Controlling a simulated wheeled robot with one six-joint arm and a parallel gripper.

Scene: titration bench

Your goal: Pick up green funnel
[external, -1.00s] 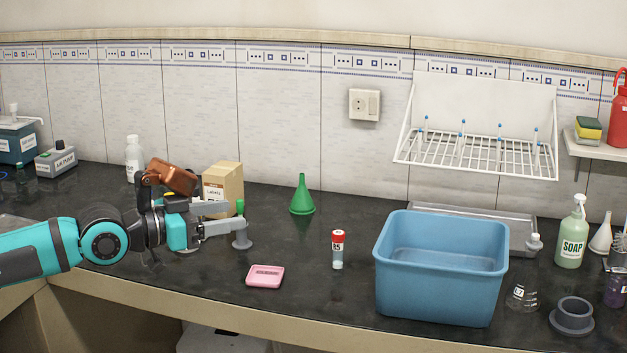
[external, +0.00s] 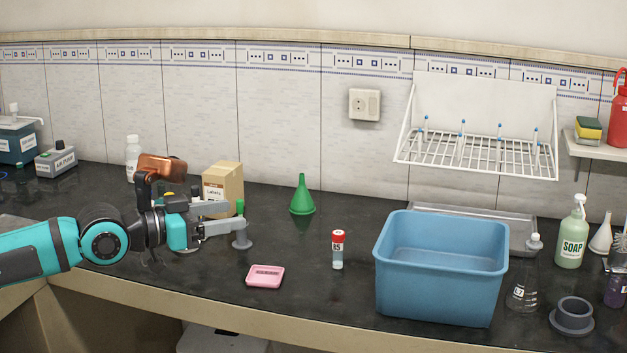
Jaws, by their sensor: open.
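The green funnel (external: 302,197) stands on the dark bench with its wide mouth down and its narrow stem up, near the tiled wall. My gripper (external: 236,217) is open to the left of the funnel and apart from it, its fingers pointing right. A small grey stand with a green top (external: 241,236) is at the fingertips; I cannot tell whether it touches them. Nothing hides the funnel.
A labels box (external: 223,186) stands behind my gripper. A pink scale-like pad (external: 265,276) and a red-capped vial (external: 338,250) are in front of the funnel. A large blue tub (external: 441,270) stands to the right. Bench around the funnel is clear.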

